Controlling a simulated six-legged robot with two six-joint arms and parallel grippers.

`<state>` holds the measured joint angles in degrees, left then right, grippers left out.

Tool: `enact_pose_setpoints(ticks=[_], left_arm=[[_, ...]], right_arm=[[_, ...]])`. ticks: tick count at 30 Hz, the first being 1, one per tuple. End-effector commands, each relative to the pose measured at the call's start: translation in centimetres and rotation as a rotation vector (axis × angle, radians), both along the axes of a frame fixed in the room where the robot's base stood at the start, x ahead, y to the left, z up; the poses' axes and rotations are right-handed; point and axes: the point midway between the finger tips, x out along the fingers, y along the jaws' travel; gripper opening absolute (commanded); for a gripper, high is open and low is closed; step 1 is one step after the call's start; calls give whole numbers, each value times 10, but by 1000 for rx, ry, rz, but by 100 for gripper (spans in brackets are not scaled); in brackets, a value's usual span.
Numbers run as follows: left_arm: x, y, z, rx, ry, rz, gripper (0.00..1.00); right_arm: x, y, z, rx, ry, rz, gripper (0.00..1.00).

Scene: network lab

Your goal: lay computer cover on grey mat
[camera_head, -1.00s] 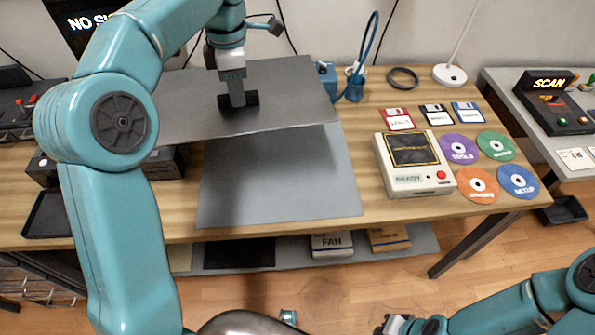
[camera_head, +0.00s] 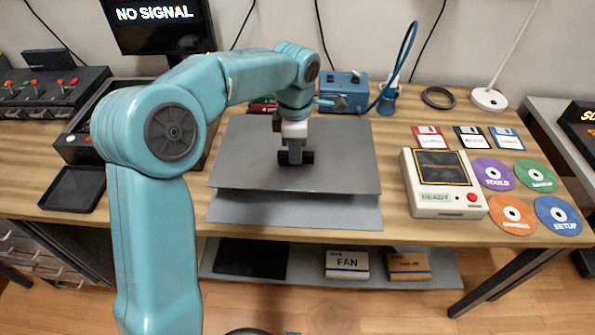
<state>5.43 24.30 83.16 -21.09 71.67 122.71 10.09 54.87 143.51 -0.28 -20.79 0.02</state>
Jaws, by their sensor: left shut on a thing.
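The computer cover (camera_head: 335,172) is a flat dark grey metal panel. My left gripper (camera_head: 295,158) points down at the panel's middle and is shut on it. The grey mat (camera_head: 300,214) lies on the wooden table under the panel. Only the mat's front strip shows; the panel hides the rest. The panel looks nearly level over the mat, and its front edge seems a little above it. I cannot tell whether its back part touches the mat. My right gripper is out of view.
An open black computer case (camera_head: 85,140) stands left of the panel, with a black tray (camera_head: 73,189) in front. A beige drive unit (camera_head: 443,200), floppy disks and several coloured discs lie to the right. A blue box (camera_head: 345,90) stands behind.

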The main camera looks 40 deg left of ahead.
Motion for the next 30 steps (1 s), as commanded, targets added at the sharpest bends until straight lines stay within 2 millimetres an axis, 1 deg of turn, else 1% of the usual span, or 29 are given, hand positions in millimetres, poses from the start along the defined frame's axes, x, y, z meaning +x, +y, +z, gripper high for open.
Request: enact_pose_setpoints(ticks=[1,5,10,13,15,21,25,26,27,28,30], left_arm=[[-1,0,-9,0,1,0,0],[0,-2,-19,1,1,-1,0],[0,-4,-46,0,2,-2,0],[0,-4,-58,-1,1,-2,0],[0,-4,-61,0,-1,-1,0],[1,-4,-60,0,-1,-2,0],[1,-4,-64,0,-1,-2,0],[0,-4,-64,0,0,-2,25],[0,-4,-63,0,0,-2,38],[0,-4,-63,0,0,-2,44],[0,-4,-63,0,0,-2,44]], right_arm=[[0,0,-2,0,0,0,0],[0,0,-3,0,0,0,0],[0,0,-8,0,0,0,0],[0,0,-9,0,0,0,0],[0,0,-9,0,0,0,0],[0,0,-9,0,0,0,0],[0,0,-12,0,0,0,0],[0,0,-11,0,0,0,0],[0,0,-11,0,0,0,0],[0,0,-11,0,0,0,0],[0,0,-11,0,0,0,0]])
